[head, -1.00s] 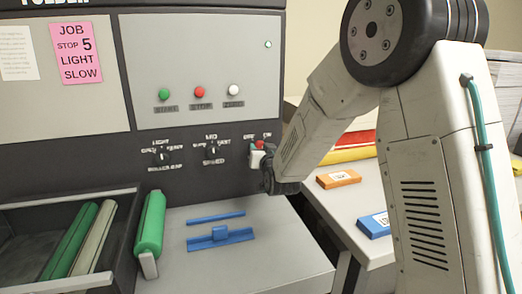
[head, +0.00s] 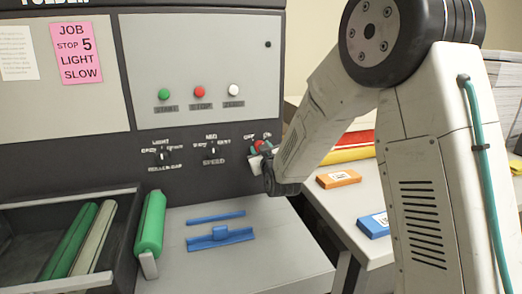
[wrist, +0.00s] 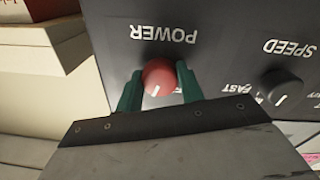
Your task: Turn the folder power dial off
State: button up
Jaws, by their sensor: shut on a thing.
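The folder's power dial is a red knob (wrist: 159,76) with a white pointer line, under the upside-down word POWER in the wrist view. My gripper (wrist: 159,84) has its two green fingers on either side of the knob, shut on it. The pointer line faces the gripper's side, slightly left in the picture. In the head view, my gripper (head: 259,155) is at the right end of the dark folder panel, tilted, and mostly hides the dial. The small panel lamp (head: 268,44) at the upper right is dark.
The black speed dial (wrist: 282,88) is right of my gripper in the wrist view. Green, red and white buttons (head: 200,92) sit above on the grey panel. Below are blue parts (head: 220,236) on the grey top and an open drawer (head: 70,206) at left.

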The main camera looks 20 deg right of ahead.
jog(key=n, duration=1.3)
jog(key=shift+d+y, duration=0.1)
jog(key=shift+y, duration=0.2)
dwell(0.3)
jog(key=o, duration=1)
jog(key=s, duration=0.7)
jog(key=shift+s+f, duration=0.15)
jog(key=shift+s, duration=0.25)
